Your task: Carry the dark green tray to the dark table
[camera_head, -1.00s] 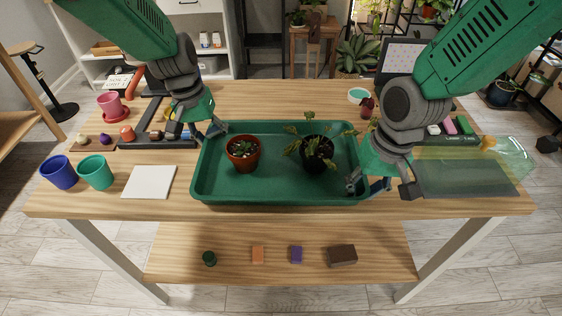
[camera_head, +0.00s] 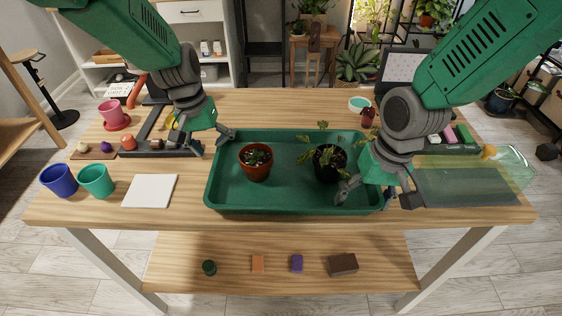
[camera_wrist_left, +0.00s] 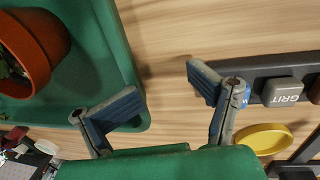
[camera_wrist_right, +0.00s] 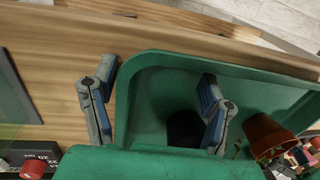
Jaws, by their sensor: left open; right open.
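The dark green tray (camera_head: 262,206) lies on the light wooden table (camera_head: 140,215), carrying a small potted succulent (camera_head: 256,165) and a leafy plant in a dark pot (camera_head: 327,168). My left gripper (camera_head: 213,142) is open at the tray's left end. In the left wrist view its fingers (camera_wrist_left: 165,82) are on either side of the rim, one over the tray, one over the table. My right gripper (camera_head: 378,196) is open at the right end. In the right wrist view its fingers (camera_wrist_right: 158,74) also straddle the rim. I cannot identify a dark table.
Left are a blue cup (camera_head: 59,181), a teal cup (camera_head: 96,181), a white square (camera_head: 150,190) and a dark rack (camera_head: 155,150). Right is a dark panel (camera_head: 470,187) with a clear bottle (camera_head: 513,168). The lower shelf (camera_head: 220,285) holds several small blocks.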

